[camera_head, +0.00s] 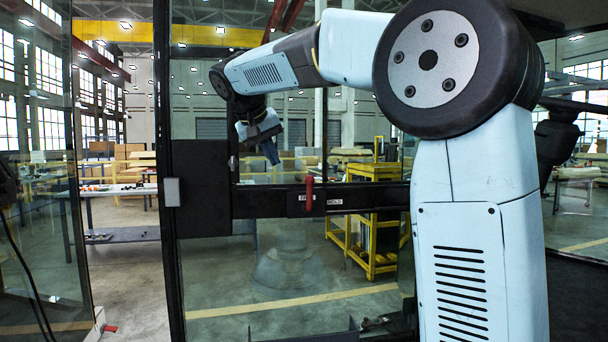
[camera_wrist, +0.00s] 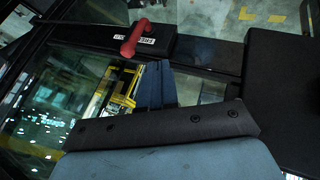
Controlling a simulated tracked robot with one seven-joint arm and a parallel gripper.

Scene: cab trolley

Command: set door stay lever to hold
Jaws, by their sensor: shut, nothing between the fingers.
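The red door stay lever (camera_head: 309,194) stands roughly upright on a black plate on the door's dark crossbar. A white label (camera_head: 302,198), seemingly "FREE", is partly covered by the lever, and a label that looks like "HOLD" (camera_head: 334,202) lies to its right. The lever also shows in the wrist view (camera_wrist: 132,40), at upper middle, beside a white label. My gripper (camera_head: 273,158) is shut and empty, up and left of the lever in the head view. In the wrist view my blue fingers (camera_wrist: 157,68) lie together close below the lever in the picture, apparently not touching it.
The dark crossbar (camera_head: 360,196) spans the glass door, with a black box (camera_head: 200,190) at its left. A dark door post (camera_head: 163,120) stands at left. A yellow shelf cart (camera_head: 372,225) and a workbench (camera_head: 110,190) are beyond the glass. My arm covers the right side.

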